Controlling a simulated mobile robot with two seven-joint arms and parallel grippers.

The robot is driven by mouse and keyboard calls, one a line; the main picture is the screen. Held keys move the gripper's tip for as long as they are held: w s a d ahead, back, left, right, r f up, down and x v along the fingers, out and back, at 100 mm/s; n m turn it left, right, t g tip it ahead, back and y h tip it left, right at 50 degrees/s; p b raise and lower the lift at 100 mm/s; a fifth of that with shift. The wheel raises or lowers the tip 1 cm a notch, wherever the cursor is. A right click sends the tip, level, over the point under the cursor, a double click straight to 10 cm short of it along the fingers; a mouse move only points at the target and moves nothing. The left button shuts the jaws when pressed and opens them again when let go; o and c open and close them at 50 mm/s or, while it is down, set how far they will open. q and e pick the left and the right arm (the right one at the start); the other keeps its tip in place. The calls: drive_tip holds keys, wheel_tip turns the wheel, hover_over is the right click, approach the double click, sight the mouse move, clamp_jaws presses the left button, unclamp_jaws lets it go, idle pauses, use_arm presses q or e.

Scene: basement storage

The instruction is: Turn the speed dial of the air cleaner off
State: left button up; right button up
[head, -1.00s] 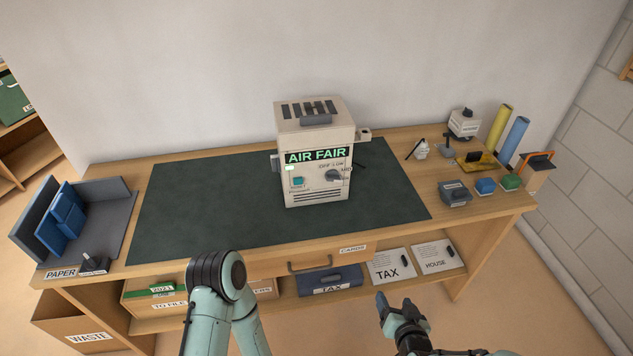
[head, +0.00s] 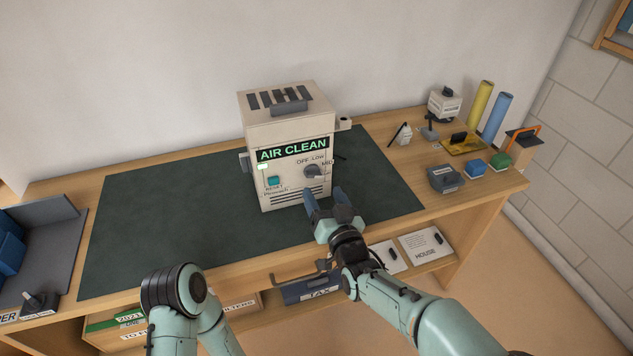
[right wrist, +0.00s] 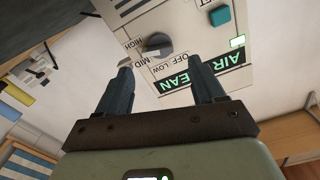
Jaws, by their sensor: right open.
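The air cleaner (head: 287,160) is a beige box upright on the dark mat. Its display (head: 293,150) reads AIR CLEAN. The grey speed dial (head: 313,171) is on the right of its front, with OFF, LOW and MID printed around it; it also shows in the right wrist view (right wrist: 157,45), with HIGH readable too. I cannot tell its exact setting. My right gripper (head: 323,193) is open and empty, just below and in front of the dial. In the right wrist view its fingers (right wrist: 162,70) are spread, with the dial beyond them between the tips. My left gripper is out of view.
A teal reset button (head: 273,181) is left of the dial. The dark mat (head: 160,220) is clear on the left. Small boxes, a yellow roll and a blue roll (head: 497,117) stand at the desk's right end.

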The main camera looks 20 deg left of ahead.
sight(315, 177)
drive_tip(key=shift+x, duration=2.85)
drive_tip(key=c, duration=1.1)
